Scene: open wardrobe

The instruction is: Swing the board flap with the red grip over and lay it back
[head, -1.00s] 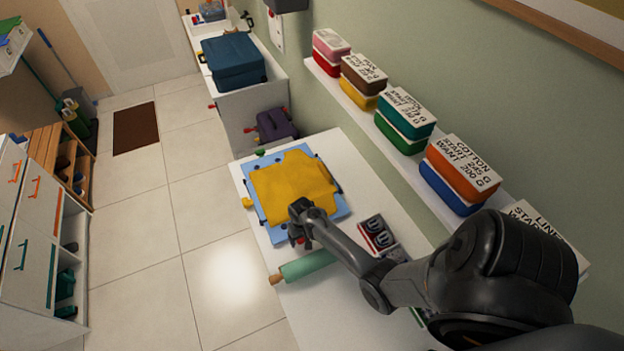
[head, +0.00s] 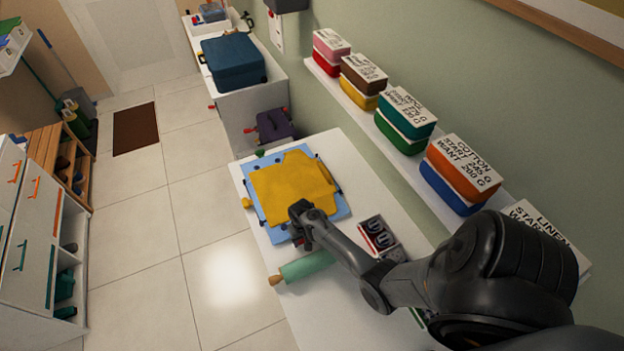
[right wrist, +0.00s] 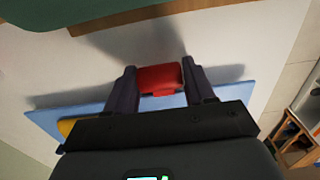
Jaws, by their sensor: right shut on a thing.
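The light-blue folding board (head: 256,161) lies on the white table, with a yellow cloth (head: 290,187) spread over its middle. My right gripper (head: 302,240) is at the board's near edge. In the right wrist view the red grip (right wrist: 160,79) sits between the two fingers of my right gripper (right wrist: 160,88), which is shut on it. The blue flap edge (right wrist: 233,93) shows to both sides of the fingers. My left gripper is not in view.
A green rolling pin (head: 306,266) lies close to the gripper on the white table (head: 290,310). A tray of small dark items (head: 378,236) stands to the right. Stacked coloured boxes line the wall shelf (head: 345,95). A yellow knob (head: 247,202) is at the board's left.

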